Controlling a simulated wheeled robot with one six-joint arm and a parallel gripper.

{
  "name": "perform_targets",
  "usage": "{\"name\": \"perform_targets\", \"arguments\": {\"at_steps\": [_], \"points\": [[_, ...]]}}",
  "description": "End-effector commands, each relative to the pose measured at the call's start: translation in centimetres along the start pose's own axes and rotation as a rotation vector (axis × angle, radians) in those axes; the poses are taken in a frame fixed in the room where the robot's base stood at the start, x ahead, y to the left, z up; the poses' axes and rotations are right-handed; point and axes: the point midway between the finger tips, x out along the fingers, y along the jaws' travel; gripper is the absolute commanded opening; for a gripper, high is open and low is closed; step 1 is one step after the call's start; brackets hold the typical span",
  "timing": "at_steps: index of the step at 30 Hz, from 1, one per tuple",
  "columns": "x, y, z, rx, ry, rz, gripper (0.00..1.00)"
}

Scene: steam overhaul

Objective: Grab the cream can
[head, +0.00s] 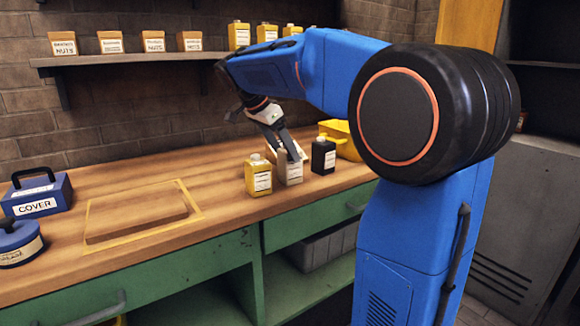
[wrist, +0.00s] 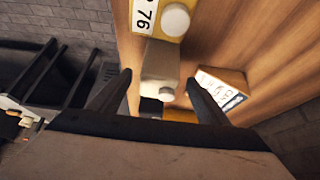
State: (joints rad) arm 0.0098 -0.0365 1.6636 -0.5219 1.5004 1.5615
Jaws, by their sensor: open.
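The cream can (head: 290,172) stands on the wooden bench between a yellow can (head: 259,178) and a black can (head: 323,157). My gripper (head: 283,149) is at the top of the cream can, coming down from behind it at a slant. In the wrist view the cream can (wrist: 161,62) lies between the tips of my open fingers (wrist: 158,79), with a gap on each side. The yellow can (wrist: 152,18) shows above it, and the black can (wrist: 150,106) is mostly hidden below it.
A yellow bin (head: 343,136) sits behind the black can. A small labelled block (wrist: 222,88) lies near one finger in the wrist view. A shelf (head: 140,58) with several boxes and cans runs along the wall. The bench left of the cans has clear room.

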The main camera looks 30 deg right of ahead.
Motion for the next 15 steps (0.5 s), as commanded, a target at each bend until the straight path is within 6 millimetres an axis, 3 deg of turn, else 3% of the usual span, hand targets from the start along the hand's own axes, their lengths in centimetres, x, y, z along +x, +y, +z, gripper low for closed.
{"name": "perform_targets", "arguments": {"at_steps": [6, 15], "points": [[2.9, 0.0, 0.0, 0.000, 0.000, 0.001, 0.70], [5.1, 0.1, 0.1, -0.001, 0.000, 0.002, 0.70]]}}
